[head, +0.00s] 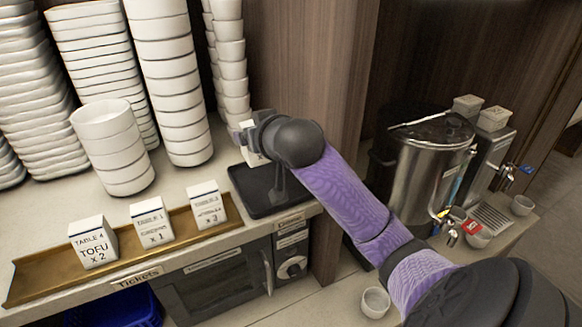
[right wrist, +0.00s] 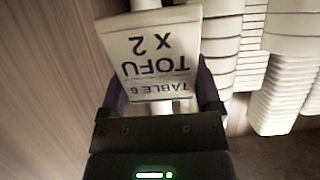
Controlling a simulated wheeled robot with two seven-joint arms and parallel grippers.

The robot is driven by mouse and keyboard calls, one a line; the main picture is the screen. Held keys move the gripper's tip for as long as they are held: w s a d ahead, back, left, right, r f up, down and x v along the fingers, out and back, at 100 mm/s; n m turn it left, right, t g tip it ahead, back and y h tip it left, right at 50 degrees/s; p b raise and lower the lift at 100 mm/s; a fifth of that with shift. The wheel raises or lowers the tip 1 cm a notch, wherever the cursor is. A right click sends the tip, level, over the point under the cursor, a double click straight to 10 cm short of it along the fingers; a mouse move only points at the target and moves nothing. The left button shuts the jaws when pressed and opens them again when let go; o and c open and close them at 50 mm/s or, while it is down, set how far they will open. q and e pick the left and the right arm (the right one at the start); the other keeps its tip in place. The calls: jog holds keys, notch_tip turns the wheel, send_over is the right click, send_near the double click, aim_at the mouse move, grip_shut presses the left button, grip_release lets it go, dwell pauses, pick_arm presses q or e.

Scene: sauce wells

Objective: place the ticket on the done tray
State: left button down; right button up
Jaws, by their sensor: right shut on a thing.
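The ticket (right wrist: 152,62), a white block reading "TABLE 6 TOFU x 2", is between the fingers of my right gripper (right wrist: 160,85) in the right wrist view. In the head view the right gripper (head: 246,134) is shut on the ticket (head: 254,157), which is mostly hidden behind the gripper. It is held above the back part of a black tray (head: 247,197), apparently the done tray, whose label is too small to read. Part of the tray is hidden by my arm. My left gripper is not in view.
Three other tickets (head: 152,222) stand on a brown tray (head: 50,285) labelled "Tickets". Tall stacks of white bowls (head: 170,80) stand behind. A wooden panel (head: 310,80) rises beside the black tray. A steel urn (head: 415,165) is at the right.

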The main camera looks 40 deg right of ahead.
notch_tip(320, 180, down, 10)
jog(key=shift+a+r+b, duration=0.1)
jog(key=shift+b, duration=0.55)
jog(key=shift+f, duration=0.2)
jog(key=o, duration=1.1)
jog(key=shift+c, duration=0.2)
jog(key=shift+r, duration=0.2)
jog(key=p+v, duration=0.2)
jog(key=v, duration=1)
